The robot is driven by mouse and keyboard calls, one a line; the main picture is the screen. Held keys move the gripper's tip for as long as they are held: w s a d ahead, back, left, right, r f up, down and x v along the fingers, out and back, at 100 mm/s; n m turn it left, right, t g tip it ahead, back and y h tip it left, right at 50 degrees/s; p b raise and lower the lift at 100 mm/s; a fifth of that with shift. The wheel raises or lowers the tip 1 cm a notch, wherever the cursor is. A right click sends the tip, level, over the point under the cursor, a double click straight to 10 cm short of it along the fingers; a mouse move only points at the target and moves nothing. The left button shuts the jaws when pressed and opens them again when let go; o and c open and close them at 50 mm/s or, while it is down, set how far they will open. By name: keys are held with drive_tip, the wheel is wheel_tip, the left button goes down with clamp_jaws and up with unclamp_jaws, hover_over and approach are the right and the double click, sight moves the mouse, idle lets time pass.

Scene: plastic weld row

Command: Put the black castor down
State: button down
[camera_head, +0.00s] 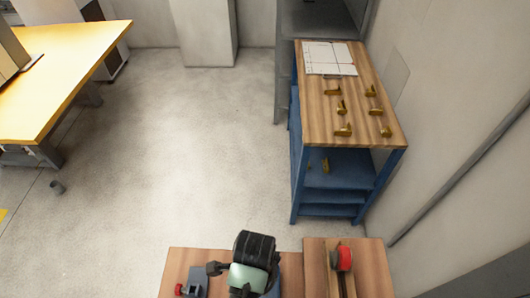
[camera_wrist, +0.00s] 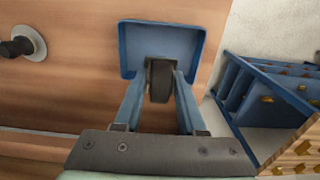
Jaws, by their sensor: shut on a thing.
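The black castor (camera_wrist: 159,82) is a dark wheel seen between the two blue-grey fingers of my gripper (camera_wrist: 160,78) in the wrist view. My gripper is shut on it. Beyond it is a shallow blue tray (camera_wrist: 190,38) with a raised rim, on a wooden top. The castor overlaps the tray's near side in the picture; I cannot tell whether it touches the tray or hangs above it. In the head view my dark and pale green wrist stands over the wooden bench at the bottom, and the castor is hidden there.
A black knob on a round pale base (camera_wrist: 28,43) stands left of the tray. In the head view, a red-ended thing (camera_head: 344,258) stands on the bench's right. A blue shelf rack (camera_head: 350,95) with several brass-coloured parts and a white sheet stands farther off; open floor lies left.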

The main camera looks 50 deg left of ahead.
drive_tip(key=shift+f, duration=3.2)
drive_tip(key=shift+f, duration=0.15)
drive_tip(key=shift+c, duration=2.4)
unclamp_jaws()
